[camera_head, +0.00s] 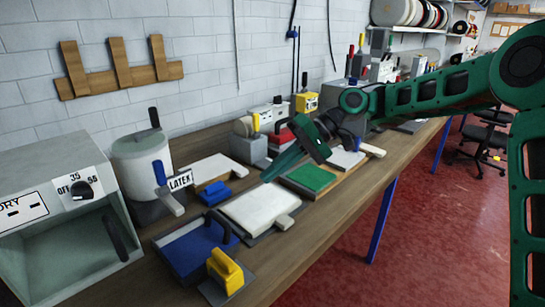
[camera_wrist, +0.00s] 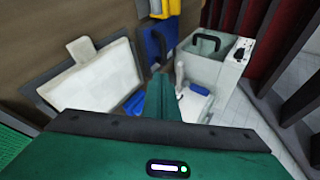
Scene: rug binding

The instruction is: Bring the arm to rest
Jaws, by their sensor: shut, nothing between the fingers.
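My gripper (camera_head: 270,176) is at the end of my green arm, which reaches in from the right over the wooden workbench (camera_head: 330,205). Its fingers are shut with nothing between them and point down and left. In the head view they are above the bench, between the white board (camera_head: 262,209) and the green pad (camera_head: 310,178). I cannot tell their exact height. In the wrist view the shut green fingers (camera_wrist: 161,84) show in the middle, with the white board (camera_wrist: 95,82) to their left.
A grey dryer box (camera_head: 75,215) stands at the left, beside a white latex pot (camera_head: 142,160). A blue tray (camera_head: 190,250) and a yellow-handled tool (camera_head: 226,270) lie at the front. Tools and boxes crowd the bench's wall side. Red floor (camera_head: 400,250) is open at right; a black chair (camera_head: 487,140) stands beyond.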

